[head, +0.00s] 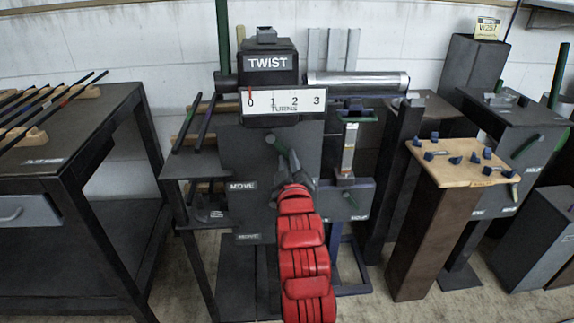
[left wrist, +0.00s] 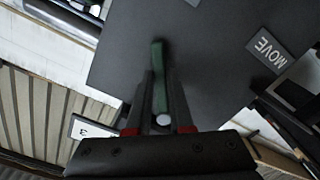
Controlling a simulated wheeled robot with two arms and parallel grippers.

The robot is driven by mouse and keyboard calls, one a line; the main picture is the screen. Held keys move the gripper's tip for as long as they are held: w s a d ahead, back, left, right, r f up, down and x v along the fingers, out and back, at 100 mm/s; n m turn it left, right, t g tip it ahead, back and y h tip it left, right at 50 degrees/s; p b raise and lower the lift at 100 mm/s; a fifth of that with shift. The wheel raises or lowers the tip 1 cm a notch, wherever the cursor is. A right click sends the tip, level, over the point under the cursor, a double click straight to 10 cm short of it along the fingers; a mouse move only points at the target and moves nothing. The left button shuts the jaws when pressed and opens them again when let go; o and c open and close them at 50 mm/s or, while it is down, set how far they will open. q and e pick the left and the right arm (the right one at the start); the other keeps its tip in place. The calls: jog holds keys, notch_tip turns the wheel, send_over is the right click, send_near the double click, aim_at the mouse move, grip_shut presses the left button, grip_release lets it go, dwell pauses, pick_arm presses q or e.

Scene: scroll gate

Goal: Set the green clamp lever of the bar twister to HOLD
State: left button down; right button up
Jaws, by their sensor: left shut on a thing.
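The bar twister's dark box, marked TWIST (head: 268,62), stands at the centre of the head view, above a grey front plate (head: 240,150). The green clamp lever (head: 275,143) sits on this plate and its end shows just above my left gripper (head: 293,165). In the left wrist view the green lever (left wrist: 159,75) stands between the two fingers, which are shut on it. A MOVE label (head: 242,186) is left of the lever, and shows in the wrist view (left wrist: 265,48). I cannot read a HOLD label; my red arm covers part of the plate. My right gripper is not in view.
A scale plate marked 0 to 3 TURNS (head: 284,103) sits above the lever. A dark table with bars (head: 60,150) stands at the left. A pedestal with a wooden top and blue pieces (head: 462,178) stands at the right.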

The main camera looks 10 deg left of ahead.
pick_arm(q)
jog(key=c, duration=0.8)
grip_release()
jog(key=p+v, duration=1.2)
jog(key=v, duration=0.5)
jog(key=shift+s+r, duration=0.2)
jog(key=shift+s, duration=0.05)
jog(key=shift+d, duration=0.1)
